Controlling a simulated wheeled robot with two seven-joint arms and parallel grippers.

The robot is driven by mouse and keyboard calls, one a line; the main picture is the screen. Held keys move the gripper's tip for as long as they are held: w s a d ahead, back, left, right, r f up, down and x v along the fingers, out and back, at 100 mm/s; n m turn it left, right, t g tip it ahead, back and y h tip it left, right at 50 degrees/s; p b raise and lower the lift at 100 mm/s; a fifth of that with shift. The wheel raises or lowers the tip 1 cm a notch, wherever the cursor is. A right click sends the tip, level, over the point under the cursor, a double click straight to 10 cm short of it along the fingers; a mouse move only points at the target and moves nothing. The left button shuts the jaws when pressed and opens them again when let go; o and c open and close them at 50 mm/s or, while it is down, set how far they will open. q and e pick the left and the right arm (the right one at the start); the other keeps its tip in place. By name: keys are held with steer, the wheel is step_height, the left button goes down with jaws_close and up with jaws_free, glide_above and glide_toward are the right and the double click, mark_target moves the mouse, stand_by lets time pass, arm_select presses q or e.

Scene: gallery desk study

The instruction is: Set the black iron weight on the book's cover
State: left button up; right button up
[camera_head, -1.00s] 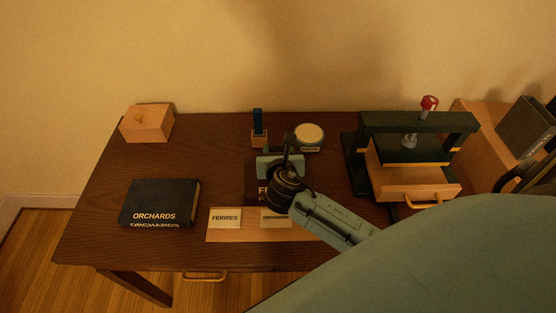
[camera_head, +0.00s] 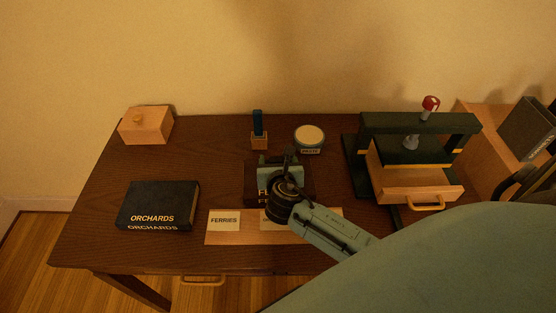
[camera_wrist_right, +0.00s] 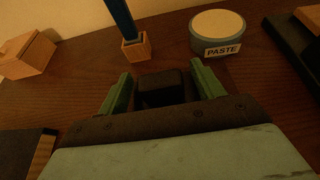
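The black iron weight (camera_wrist_right: 160,88) is a small dark block between the green fingers of my right gripper (camera_wrist_right: 162,84) in the wrist view. In the head view my right gripper (camera_head: 277,160) is low over a dark book (camera_head: 251,186) in the middle of the desk, and the weight can hardly be made out there. The gripper and wrist hide much of this book and most of its lettering. Whether the weight touches the cover cannot be told. My left gripper is not in view.
The ORCHARDS book (camera_head: 160,203) lies at left, a wooden box (camera_head: 147,126) behind it. A blue-handled tool in a wooden holder (camera_head: 259,143) and a paste jar (camera_head: 309,139) stand close behind the gripper. A press (camera_head: 418,125) stands right. A FERRIES card (camera_head: 224,220) lies in front.

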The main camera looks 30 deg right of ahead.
steer(key=shift+r, duration=0.1)
steer(key=shift+s+a+r, duration=0.15)
steer(key=shift+s, duration=0.1)
steer(key=p+v, duration=0.2)
steer(key=v, duration=0.9)
steer(key=shift+a, duration=0.15)
steer(key=shift+s, duration=0.2)
